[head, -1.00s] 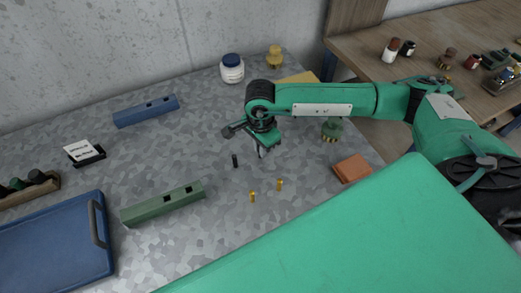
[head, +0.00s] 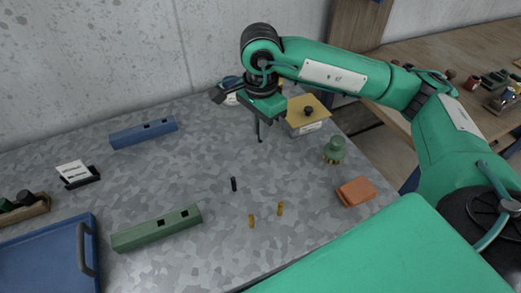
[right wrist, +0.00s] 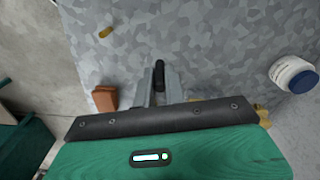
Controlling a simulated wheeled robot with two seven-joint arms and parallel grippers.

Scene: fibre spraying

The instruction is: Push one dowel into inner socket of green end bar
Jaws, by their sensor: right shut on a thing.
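The green end bar (head: 157,228) lies at the front left of the table in the head view, with two dark square sockets in its top. My right gripper (head: 259,124) is up behind and right of it, well apart from the bar. In the right wrist view, its fingers (right wrist: 160,88) are shut on a black dowel (right wrist: 159,74). Another black dowel (head: 233,184) stands on the table right of the green bar. Two yellow-orange dowels (head: 251,221) (head: 280,208) stand nearby. My left gripper is not in view.
A blue bar (head: 143,132) with sockets lies at the back left. A blue tray (head: 45,262) is at front left. The middle table is mostly clear.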

